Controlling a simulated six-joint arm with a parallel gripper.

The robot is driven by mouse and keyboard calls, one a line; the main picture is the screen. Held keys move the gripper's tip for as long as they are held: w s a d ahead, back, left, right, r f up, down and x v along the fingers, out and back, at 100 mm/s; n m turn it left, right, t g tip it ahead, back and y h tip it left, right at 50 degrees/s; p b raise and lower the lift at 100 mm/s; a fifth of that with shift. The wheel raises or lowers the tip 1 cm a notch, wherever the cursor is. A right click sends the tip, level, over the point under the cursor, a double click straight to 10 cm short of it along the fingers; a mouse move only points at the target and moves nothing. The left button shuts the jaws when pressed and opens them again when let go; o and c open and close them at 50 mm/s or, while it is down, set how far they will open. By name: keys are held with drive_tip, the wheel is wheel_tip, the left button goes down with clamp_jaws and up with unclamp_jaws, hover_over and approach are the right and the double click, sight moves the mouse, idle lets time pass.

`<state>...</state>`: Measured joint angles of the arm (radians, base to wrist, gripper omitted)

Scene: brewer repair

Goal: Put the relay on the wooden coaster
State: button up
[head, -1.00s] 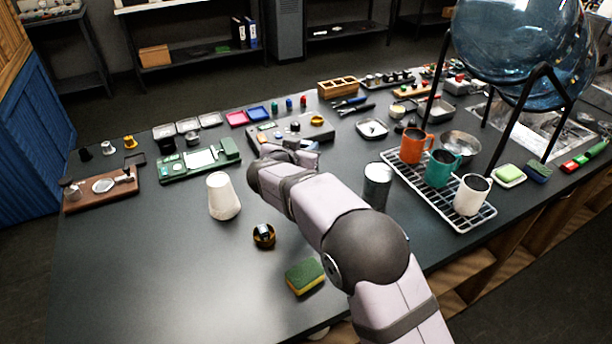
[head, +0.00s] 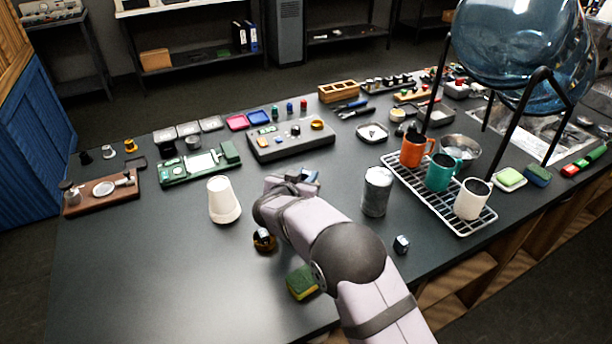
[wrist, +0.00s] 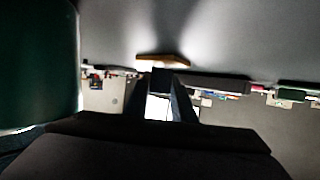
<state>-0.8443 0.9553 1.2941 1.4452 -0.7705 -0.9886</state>
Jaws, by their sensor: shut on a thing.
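My gripper (head: 304,176) is low over the middle of the table, in front of the grey control panel. In the wrist view, its fingers (wrist: 162,92) close on a small dark block, which I take to be the relay (wrist: 160,78). The wrist picture seems upside down. A flat brown wooden piece, likely the wooden coaster (wrist: 163,61), lies just past the fingertips. I cannot tell whether the block touches it. In the head view, the gripper and arm hide that spot, and I cannot make out the relay there.
A white cup (head: 223,200) stands left of my gripper, a grey canister (head: 376,192) right. The control panel (head: 290,143) is behind. A dark cube (head: 401,244), a sponge (head: 301,283) and a half-hidden brass-coloured round item (head: 264,242) lie nearer. The table's front left is clear.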

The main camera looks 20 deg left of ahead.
drive_tip(key=shift+f, duration=0.15)
drive_tip(key=o, duration=1.1)
drive_tip(key=shift+c, duration=0.2)
drive_tip(key=shift+r, duration=0.2)
drive_tip(key=b+v, duration=0.2)
drive_tip(key=v, duration=1)
